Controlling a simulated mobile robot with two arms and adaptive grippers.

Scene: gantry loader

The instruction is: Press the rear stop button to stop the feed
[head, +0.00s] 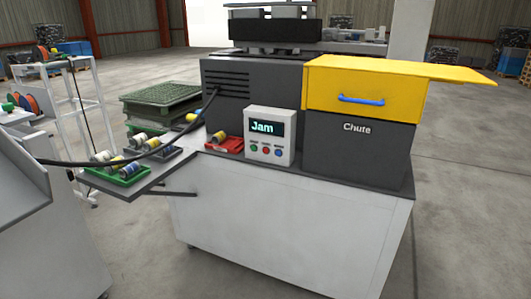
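A white control box (270,136) stands on the front edge of the grey machine top, and its screen (264,129) reads "Jam". Below the screen are three small buttons: a green one (254,148), a red one (265,150) and a blue one (278,152). Their labels are too small to read. No button at the rear of the machine shows; the back side is hidden behind the dark housing (225,90) and the chute box. Neither of my grippers is in view.
A dark box marked "Chute" (357,155) with a yellow upper part (380,90) stands at right; a yellow flap (465,75) juts rightward. A grey shelf with a green tray (130,178) of cylinders sticks out left. A black cable crosses there. Floor at right is clear.

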